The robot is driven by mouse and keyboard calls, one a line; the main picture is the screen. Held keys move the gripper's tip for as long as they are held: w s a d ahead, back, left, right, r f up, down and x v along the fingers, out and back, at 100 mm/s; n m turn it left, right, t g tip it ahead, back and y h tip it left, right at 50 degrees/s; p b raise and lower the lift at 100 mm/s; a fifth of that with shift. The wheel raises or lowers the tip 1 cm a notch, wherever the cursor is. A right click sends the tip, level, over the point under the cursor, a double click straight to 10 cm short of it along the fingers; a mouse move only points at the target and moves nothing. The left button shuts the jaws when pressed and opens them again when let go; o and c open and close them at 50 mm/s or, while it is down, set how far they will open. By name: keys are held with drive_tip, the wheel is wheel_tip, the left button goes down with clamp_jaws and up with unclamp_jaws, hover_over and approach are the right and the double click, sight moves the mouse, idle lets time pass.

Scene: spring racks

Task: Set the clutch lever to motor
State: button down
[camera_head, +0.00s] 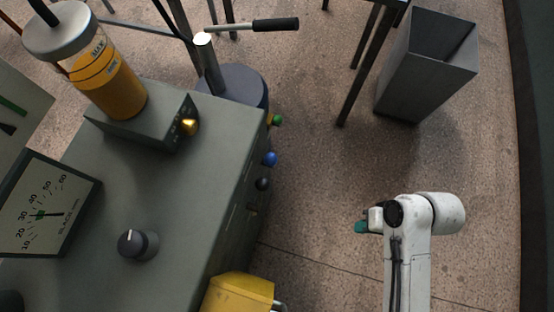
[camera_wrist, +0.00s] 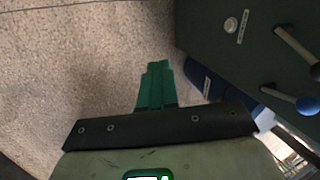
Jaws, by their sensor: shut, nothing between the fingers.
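Several short levers stick out of the side of the grey-green cabinet in the head view, with a green knob (camera_head: 276,120), a blue knob (camera_head: 270,159) and a black knob (camera_head: 263,184). The wrist view shows a blue-knobbed lever (camera_wrist: 293,101) and a dark-knobbed lever (camera_wrist: 297,45) at the right. Small label plates there are too small to read, so I cannot tell which is the clutch lever. My gripper (camera_wrist: 155,72) has green fingers, shut and empty, pointing over the floor. It also shows in the head view (camera_head: 361,227), apart from the cabinet, to its right.
The cabinet top (camera_head: 185,190) carries a dial gauge (camera_head: 40,215), a black knob (camera_head: 136,243) and an orange jar (camera_head: 112,85). A crank handle (camera_head: 275,25) stands behind. A yellow box (camera_head: 238,293) sits at the front. A grey bin (camera_head: 428,70) stands far right. Floor between is clear.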

drive_tip(key=w+a+f+m+y+b, duration=0.45)
drive_tip(key=a+f+y+b, duration=0.5)
drive_tip(key=f, duration=0.35)
drive_tip(key=w+a+r+m+y+b, duration=0.1)
drive_tip(key=w+r+m+y+b, duration=0.2)
drive_tip(key=w+y+b, duration=0.6)
drive_tip(key=shift+a+r+m+t+y+b, duration=0.25)
drive_tip(key=shift+m+t+y+b, duration=0.15)
drive_tip(key=shift+m+y+b, duration=0.55)
drive_tip(key=s+d+r+x, duration=0.1)
drive_tip(key=x, duration=1.2)
drive_tip(key=shift+s+r, duration=0.3)
drive_tip(key=shift+s, duration=0.05)
